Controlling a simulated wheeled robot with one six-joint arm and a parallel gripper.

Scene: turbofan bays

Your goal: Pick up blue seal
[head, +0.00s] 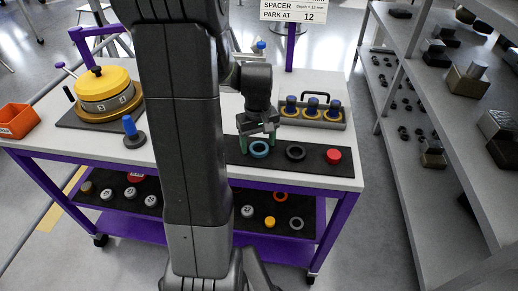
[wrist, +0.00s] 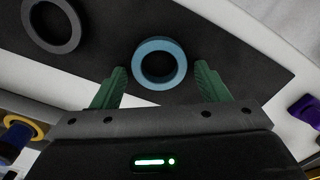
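The blue seal (head: 259,149) is a light-blue ring lying flat on the dark mat at the front of the cart top. In the wrist view the blue seal (wrist: 159,42) sits just beyond and between the tips of my gripper (wrist: 160,80). The two green fingers are spread wide, one to each side of the ring, with nothing between them. In the head view my gripper (head: 260,136) hangs just above and behind the seal, pointing down. The wrist view does not show clearly how high the fingertips are above the mat.
A black ring (head: 295,153) and a red cap (head: 333,156) lie to the right on the same dark mat (head: 315,167). A tray with blue-topped parts (head: 312,111) stands behind. A yellow round housing (head: 103,91) and an orange bin (head: 17,121) are at the left.

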